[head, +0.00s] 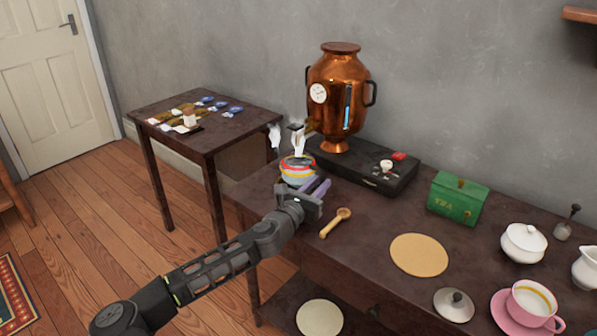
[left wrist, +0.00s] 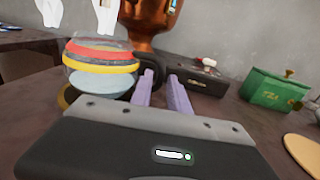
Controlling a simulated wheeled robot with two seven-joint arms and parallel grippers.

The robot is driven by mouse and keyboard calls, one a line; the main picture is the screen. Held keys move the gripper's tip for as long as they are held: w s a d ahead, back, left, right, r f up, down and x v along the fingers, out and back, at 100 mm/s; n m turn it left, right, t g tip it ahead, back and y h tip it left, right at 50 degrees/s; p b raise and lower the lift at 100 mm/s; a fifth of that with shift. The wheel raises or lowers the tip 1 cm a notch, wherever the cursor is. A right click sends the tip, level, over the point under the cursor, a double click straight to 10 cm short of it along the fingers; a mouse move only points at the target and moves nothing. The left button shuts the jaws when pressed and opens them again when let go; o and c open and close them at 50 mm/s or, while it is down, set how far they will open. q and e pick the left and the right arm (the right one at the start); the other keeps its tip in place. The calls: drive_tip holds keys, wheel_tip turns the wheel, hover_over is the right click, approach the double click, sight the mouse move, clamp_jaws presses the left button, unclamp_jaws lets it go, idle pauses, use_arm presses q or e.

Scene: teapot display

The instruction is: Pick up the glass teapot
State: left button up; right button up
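The glass teapot (head: 297,170) stands on the near left part of the dark table, a clear round pot with red and yellow bands. It also shows large at the left in the left wrist view (left wrist: 100,75), with a dark curved handle (left wrist: 151,70) on its right side. My left gripper (head: 318,188) is at the teapot's right side. Its two purple fingers (left wrist: 160,80) are apart, with a gap between them, and their tips overlap the handle in the picture. I cannot tell whether they touch it. My right gripper is not in view.
A wooden scoop (head: 336,222), round tan mat (head: 418,255), green tea box (head: 457,198) and white sugar bowl (head: 523,243) lie to the right. A side table (head: 245,125) stands at the left.

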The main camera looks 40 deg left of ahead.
use_arm(q)
drive_tip(key=w, duration=0.5)
drive_tip(key=shift+a, duration=0.4)
clamp_jaws()
drive_tip(key=shift+r, duration=0.1)
idle(1.4)
